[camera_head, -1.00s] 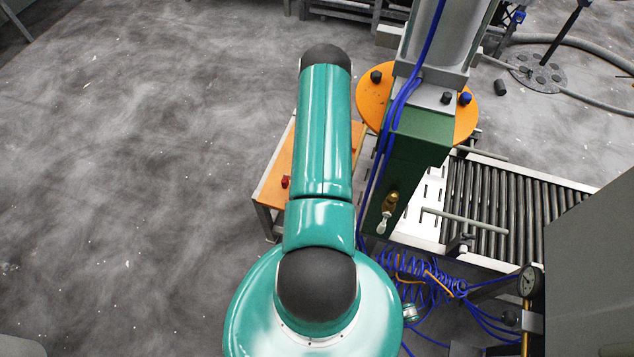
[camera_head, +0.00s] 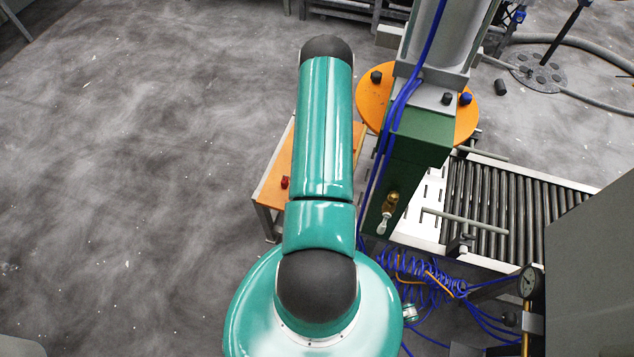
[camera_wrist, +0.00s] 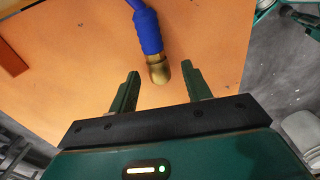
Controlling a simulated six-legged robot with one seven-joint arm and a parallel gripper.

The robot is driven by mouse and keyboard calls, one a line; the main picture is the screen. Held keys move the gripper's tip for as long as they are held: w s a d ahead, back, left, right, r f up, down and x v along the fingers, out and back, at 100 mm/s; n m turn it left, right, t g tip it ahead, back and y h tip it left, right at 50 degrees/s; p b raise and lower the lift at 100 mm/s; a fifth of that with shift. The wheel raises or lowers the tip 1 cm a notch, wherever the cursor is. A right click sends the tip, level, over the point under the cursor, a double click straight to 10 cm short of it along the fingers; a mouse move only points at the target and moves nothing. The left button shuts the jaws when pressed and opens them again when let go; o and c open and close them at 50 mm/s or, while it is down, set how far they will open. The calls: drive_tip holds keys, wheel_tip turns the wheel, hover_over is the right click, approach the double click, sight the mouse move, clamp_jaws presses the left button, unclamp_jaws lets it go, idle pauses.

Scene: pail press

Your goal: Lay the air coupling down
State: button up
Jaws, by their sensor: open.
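The air coupling (camera_wrist: 158,72) is a brass end on a blue hose sleeve (camera_wrist: 147,32). In the wrist view it lies over the orange tabletop (camera_wrist: 90,60), just ahead of my gripper (camera_wrist: 160,82). My gripper is open, with its two green fingers apart and the brass end near the gap between their tips. I cannot tell whether the coupling touches the tabletop. In the head view my arm hides the coupling and my gripper, and the orange table (camera_head: 270,190) shows only in part.
A green press column (camera_head: 410,150) with an orange disc (camera_head: 372,100) stands right of my arm. A roller conveyor (camera_head: 510,205) and coiled blue hose (camera_head: 420,275) lie further right. A small red object (camera_head: 285,182) sits on the table. The floor at left is clear.

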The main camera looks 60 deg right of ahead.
wheel_tip(320, 180, up, 10)
drive_tip(key=r, duration=0.1)
drive_tip(key=w+a+r+h, duration=0.1)
drive_tip(key=w+a+r, duration=0.1)
drive_tip(key=w+r, duration=0.45)
drive_tip(key=w+a+r+h, duration=0.15)
drive_tip(key=w+r, duration=0.25)
drive_tip(key=r, duration=0.5)
drive_tip(key=w+a+r+t, duration=0.1)
drive_tip(key=w+a+r, duration=0.2)
drive_tip(key=a+r, duration=0.3)
drive_tip(key=w+a+r+t, duration=0.1)
drive_tip(key=w+a+r, duration=0.1)
drive_tip(key=a+r, duration=0.5)
drive_tip(key=s+a+r+m+t, duration=0.1)
drive_tip(key=s+a+r+t, duration=0.1)
drive_tip(key=a+r, duration=1.25)
drive_tip(key=s+a+r+t+y, duration=0.1)
drive_tip(key=s+a+r+y, duration=0.1)
drive_tip(key=s+a+r, duration=0.3)
drive_tip(key=s+a, duration=0.3)
drive_tip(key=a, duration=0.2)
drive_tip(key=shift+s+a+r+m+t, duration=0.25)
drive_tip(key=shift+a+r+m+t, duration=0.05)
drive_tip(key=shift+a+m, duration=0.1)
drive_tip(key=shift+d+y, duration=0.2)
drive_tip(key=shift+y, duration=0.05)
